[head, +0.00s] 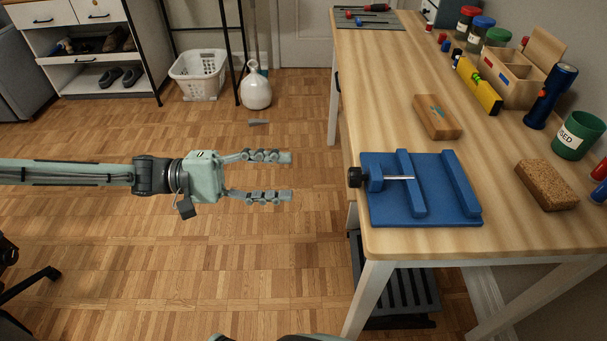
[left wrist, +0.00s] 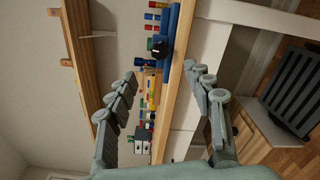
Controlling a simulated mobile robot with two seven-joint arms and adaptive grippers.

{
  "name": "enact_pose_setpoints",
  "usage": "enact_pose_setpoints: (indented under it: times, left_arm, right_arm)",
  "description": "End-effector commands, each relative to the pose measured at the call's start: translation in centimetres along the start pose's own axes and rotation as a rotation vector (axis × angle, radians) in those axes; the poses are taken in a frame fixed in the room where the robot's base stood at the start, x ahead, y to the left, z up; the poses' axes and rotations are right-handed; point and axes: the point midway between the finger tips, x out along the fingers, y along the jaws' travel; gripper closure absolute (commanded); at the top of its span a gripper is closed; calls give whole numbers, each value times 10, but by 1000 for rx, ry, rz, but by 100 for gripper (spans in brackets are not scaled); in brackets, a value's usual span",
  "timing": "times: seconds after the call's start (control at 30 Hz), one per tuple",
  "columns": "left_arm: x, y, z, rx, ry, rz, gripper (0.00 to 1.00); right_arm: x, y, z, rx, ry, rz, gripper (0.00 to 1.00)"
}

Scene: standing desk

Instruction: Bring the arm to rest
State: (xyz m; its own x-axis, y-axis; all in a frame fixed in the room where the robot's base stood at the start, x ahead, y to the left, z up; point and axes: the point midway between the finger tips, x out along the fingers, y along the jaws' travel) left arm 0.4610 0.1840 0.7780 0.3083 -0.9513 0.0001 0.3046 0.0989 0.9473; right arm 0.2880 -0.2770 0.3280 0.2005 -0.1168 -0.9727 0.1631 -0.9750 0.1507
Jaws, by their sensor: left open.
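My left arm comes in from the left of the head view, stretched out level over the floor. Its gripper (head: 291,175) is open and empty, its two fingers apart and pointing right toward the desk. It is short of the desk's left edge and touches nothing. In the left wrist view the open fingers (left wrist: 168,78) frame the desk edge, with nothing between them close by. My right gripper is not in view.
The wooden desk (head: 380,95) bears a blue vise (head: 433,208), a wooden block (head: 436,117), a cork block (head: 545,185), a yellow level (head: 478,86) and a green cup (head: 578,136). A laundry basket (head: 199,74) and white jug (head: 256,90) stand on the floor. Floor around the arm is clear.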

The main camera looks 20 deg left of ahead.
Motion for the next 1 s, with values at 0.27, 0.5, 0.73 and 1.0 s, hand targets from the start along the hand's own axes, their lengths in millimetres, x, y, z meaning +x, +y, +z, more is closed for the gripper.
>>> enact_pose_setpoints:
  times: [0.27, 0.5, 0.73, 1.0]
  left_arm:
    - [-10, 0, 0, 0, 0, 0, 48]
    - [-10, 0, 0, 0, 0, 0, 48]
    - [5, -9, -9, 77, 24, -7, 48]
    - [90, -76, -88, 695, 334, -156, 48]
  right_arm:
    - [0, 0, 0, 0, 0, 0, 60]
    - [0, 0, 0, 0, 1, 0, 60]
    - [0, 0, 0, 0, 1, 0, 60]
    - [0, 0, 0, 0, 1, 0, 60]
